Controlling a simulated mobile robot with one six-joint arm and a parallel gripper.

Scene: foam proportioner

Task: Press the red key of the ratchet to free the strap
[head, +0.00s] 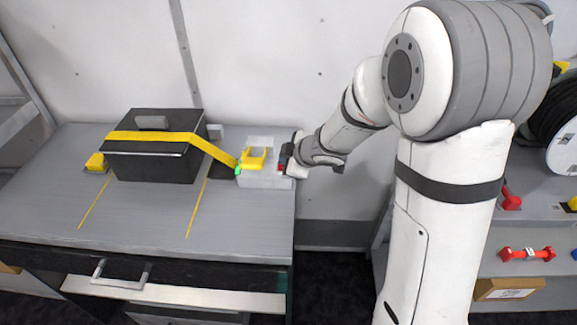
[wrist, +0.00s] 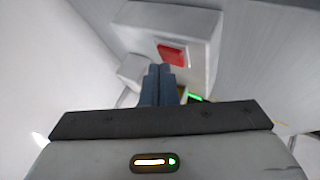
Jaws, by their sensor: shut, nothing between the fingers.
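The ratchet (head: 262,181) is a pale grey block at the right end of the bench top, with a yellow handle (head: 256,158) on it. The yellow strap (head: 150,136) runs over a black case (head: 148,166) and down to the ratchet's left side, where a green spot shows. In the wrist view the red key (wrist: 174,55) sits in a recess on a grey face of the ratchet (wrist: 198,33). My gripper (wrist: 159,68) is shut and empty, its blue-grey fingertips just below the key in the picture. I cannot tell whether they touch. In the head view it is at the ratchet's right end.
The grey bench top (head: 140,215) is clear in front of the case. A drawer with a handle (head: 122,275) is below it. A wall stands close behind. Shelves at the right hold red dumbbell-shaped parts (head: 527,254), a cardboard box (head: 508,288) and a reel (head: 565,150).

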